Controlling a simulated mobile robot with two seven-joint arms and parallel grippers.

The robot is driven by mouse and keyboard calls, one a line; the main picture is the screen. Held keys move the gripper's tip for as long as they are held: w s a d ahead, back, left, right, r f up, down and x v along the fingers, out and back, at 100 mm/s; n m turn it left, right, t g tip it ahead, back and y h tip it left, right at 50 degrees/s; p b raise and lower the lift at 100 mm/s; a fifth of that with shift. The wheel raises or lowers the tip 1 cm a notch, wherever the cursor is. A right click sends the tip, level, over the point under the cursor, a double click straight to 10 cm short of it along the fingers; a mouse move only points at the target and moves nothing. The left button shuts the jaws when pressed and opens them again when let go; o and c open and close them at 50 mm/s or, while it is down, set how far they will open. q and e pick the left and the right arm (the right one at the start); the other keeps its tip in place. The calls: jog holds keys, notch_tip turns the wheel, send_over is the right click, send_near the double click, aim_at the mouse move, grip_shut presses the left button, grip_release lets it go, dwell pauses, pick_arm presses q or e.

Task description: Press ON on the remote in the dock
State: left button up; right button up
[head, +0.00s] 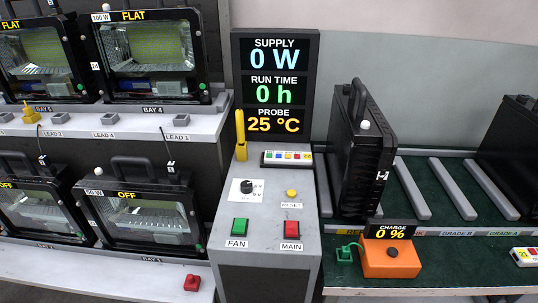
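A white remote (287,157) with small coloured buttons sits in a dark holder, which looks like the dock, at the back of the grey console, below the display. Its button labels are too small to read. A second white strip with coloured buttons (525,256) is cut off at the right edge, on the green bench. Neither of my grippers is in view.
The console (265,262) carries a green FAN button (240,226), red MAIN button (291,229), yellow RESET button (291,193), black knob (246,187) and upright yellow probe (240,130). Floodlights stand on shelves at left. A black housing (362,155) and orange charger (391,256) stand right.

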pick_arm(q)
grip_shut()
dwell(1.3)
